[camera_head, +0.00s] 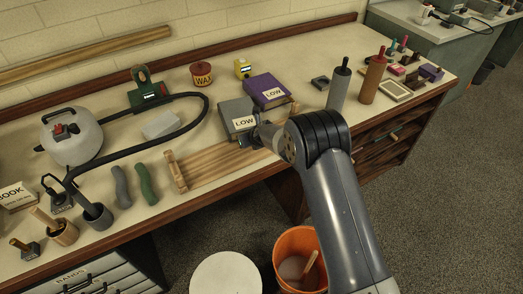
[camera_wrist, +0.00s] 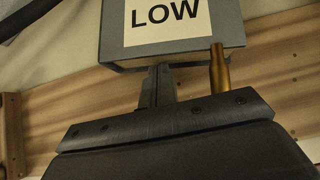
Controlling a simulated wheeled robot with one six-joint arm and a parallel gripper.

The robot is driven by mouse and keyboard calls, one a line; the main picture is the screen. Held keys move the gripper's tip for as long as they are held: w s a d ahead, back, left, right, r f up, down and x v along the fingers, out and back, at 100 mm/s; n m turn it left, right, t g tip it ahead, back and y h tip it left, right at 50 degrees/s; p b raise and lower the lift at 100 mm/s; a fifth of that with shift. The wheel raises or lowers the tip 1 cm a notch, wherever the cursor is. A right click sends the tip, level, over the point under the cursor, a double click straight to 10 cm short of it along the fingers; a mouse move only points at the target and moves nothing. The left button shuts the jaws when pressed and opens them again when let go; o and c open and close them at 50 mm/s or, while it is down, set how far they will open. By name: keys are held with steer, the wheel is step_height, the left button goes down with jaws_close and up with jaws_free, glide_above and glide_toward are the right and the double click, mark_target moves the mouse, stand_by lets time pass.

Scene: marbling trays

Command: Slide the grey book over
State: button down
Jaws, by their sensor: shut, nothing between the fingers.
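The grey book (camera_head: 236,113) lies on the bench with a white LOW label on its near side. In the wrist view the grey book (camera_wrist: 112,45) fills the top middle, its label facing me. My gripper (camera_head: 254,137) is at the book's near right side, low over the wooden board. In the wrist view my gripper (camera_wrist: 158,72) has its fingers together, empty, just below the book's lower edge. I cannot tell whether the fingertips touch the book. My wrist hides part of the board.
A purple book (camera_head: 266,88), also marked LOW, lies right behind the grey one. A wooden board (camera_head: 215,165) with raised ends lies in front. A black hose (camera_head: 205,112) curves at left. A brass-coloured peg (camera_wrist: 219,68) stands beside my fingers. Rollers (camera_head: 373,80) stand at right.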

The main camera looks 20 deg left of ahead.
mark_target(241, 126)
steer(key=shift+w+a+r+p, duration=0.15)
steer(key=shift+w+a+p, duration=0.35)
steer(key=shift+p, duration=0.8)
steer(key=shift+w+a+r+p, duration=0.15)
steer(key=shift+w+a+p, duration=0.35)
steer(key=shift+p, duration=0.75)
steer(key=shift+w+a+f+p, duration=0.2)
steer(key=shift+w+a+p, duration=0.1)
steer(key=shift+a, duration=0.25)
steer(key=shift+w+a+f+p, duration=0.15)
steer(key=shift+w+a+p, duration=0.1)
steer(key=shift+a, duration=0.25)
steer(key=shift+w+a, duration=0.6)
steer(key=shift+b, duration=0.35)
